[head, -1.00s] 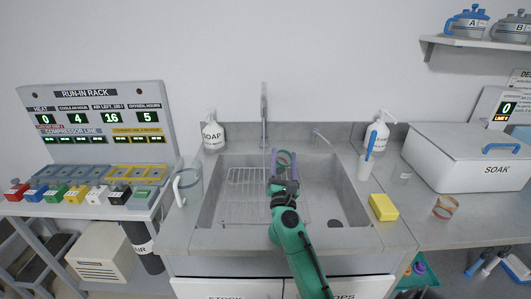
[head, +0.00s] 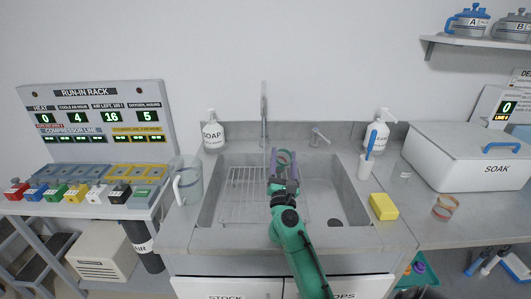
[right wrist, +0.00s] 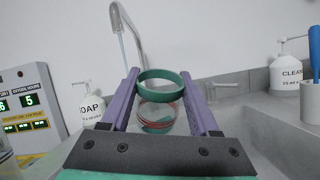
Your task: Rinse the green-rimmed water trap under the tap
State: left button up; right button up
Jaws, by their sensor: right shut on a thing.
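The green-rimmed water trap (right wrist: 158,117) is a clear cup with a green rim and reddish bands low on its wall. It also shows in the head view (head: 284,157). My right gripper (head: 285,168) is shut on it, with one purple finger on each side, and holds it above the sink (head: 330,183). The tap (head: 263,115) rises behind the trap, and its curved spout (right wrist: 118,22) shows above and left of the rim in the wrist view. The tap lever (head: 319,136) stands at the sink's back right. My left gripper is out of view.
A wire rack (head: 241,197) lies in the sink's left part. A clear jug (head: 189,184) and a soap bottle (head: 213,134) stand left. At right are a CLEAN bottle (head: 377,134), a white cup (head: 366,168), a yellow sponge (head: 383,207) and an orange-rimmed trap (head: 445,207).

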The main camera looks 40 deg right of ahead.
jog(key=shift+s+r+p, duration=0.15)
jog(key=shift+r+p, duration=0.1)
jog(key=shift+p, duration=0.05)
jog(key=s+r+p, duration=0.2)
jog(key=s, duration=0.1)
jog(key=s+r+p, duration=0.1)
jog(key=shift+s+a+r+p, duration=0.2)
jog(key=shift+s+r+p, duration=0.05)
jog(key=shift+s+p, duration=0.15)
jog(key=shift+w, duration=0.1)
